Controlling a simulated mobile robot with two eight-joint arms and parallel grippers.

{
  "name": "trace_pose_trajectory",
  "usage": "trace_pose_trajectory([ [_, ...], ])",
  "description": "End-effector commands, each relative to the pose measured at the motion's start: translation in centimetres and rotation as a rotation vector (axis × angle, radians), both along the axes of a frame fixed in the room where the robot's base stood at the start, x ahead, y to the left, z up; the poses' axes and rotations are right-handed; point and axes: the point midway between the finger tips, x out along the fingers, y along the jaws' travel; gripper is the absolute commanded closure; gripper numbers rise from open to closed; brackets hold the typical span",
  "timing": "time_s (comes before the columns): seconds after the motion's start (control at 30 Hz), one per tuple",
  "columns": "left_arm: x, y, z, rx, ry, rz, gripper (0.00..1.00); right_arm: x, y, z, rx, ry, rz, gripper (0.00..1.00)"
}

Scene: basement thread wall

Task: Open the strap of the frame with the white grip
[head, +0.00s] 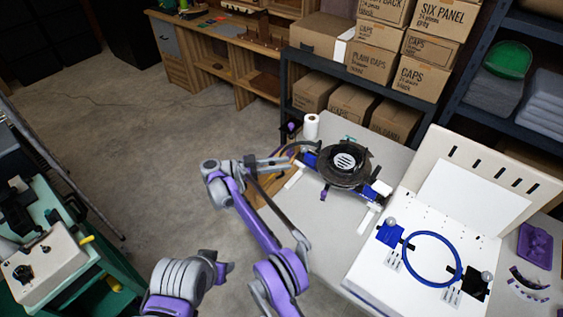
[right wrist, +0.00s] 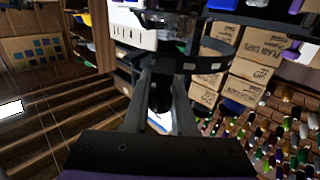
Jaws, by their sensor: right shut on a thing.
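A dark round frame (head: 343,179) sits on a blue-and-white stand (head: 325,165) on the grey table, with a black-and-white disc at its middle. A small white piece (head: 381,187) shows at its right side; I cannot tell whether it is the grip. My right gripper (head: 284,161) reaches the left side of the frame. In the right wrist view, its fingers (right wrist: 160,108) are shut on a small dark part, mostly hidden between them. A black curved band (right wrist: 222,68) with pale patches arcs just beyond. The strap's state is unclear.
A white machine (head: 400,288) with a blue hoop (head: 432,234) stands right of the frame. A paper roll (head: 311,127) is behind it. Boxes (head: 360,65) fill the shelf at the back. Open concrete floor (head: 140,150) lies to the left.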

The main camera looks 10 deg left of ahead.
Motion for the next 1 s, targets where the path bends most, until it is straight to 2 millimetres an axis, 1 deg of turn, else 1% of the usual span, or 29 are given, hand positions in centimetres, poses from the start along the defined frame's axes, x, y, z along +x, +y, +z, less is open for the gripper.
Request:
trace_pose_trajectory([
  [0.13,0.0,0.0,0.0,0.000,0.000,0.000,0.50,0.0,-0.1,0.0,0.000,0.000,-0.002,1.00],
  [0.17,0.0,0.0,0.0,0.000,0.000,0.000,0.50,0.0,-0.1,0.0,0.000,0.000,-0.002,0.72],
  [0.3,0.0,0.0,0.0,0.000,0.000,0.000,0.50,0.0,-0.1,0.0,0.000,0.000,-0.001,0.47],
  [0.33,0.0,0.0,0.0,0.000,0.000,0.000,0.50,0.0,-0.1,0.0,0.000,0.000,-0.001,0.44],
  [0.57,0.0,0.0,0.0,0.000,0.000,0.000,0.50,0.0,0.0,0.0,0.001,0.000,-0.001,0.44],
  [0.67,0.0,0.0,-0.1,0.000,0.001,0.000,0.50,0.0,0.0,0.3,0.001,0.000,0.000,0.44],
  [0.77,-0.1,0.0,-0.3,0.000,0.002,0.000,0.50,0.0,0.0,1.4,0.001,0.000,0.000,0.44],
  [0.87,-0.2,0.0,-0.6,0.000,0.004,0.000,0.50,0.0,-0.1,3.1,0.001,0.001,-0.001,0.44],
  [1.0,-0.2,0.0,-0.7,0.000,0.004,0.000,0.50,0.0,-0.1,6.0,0.001,0.000,-0.001,0.44],
])
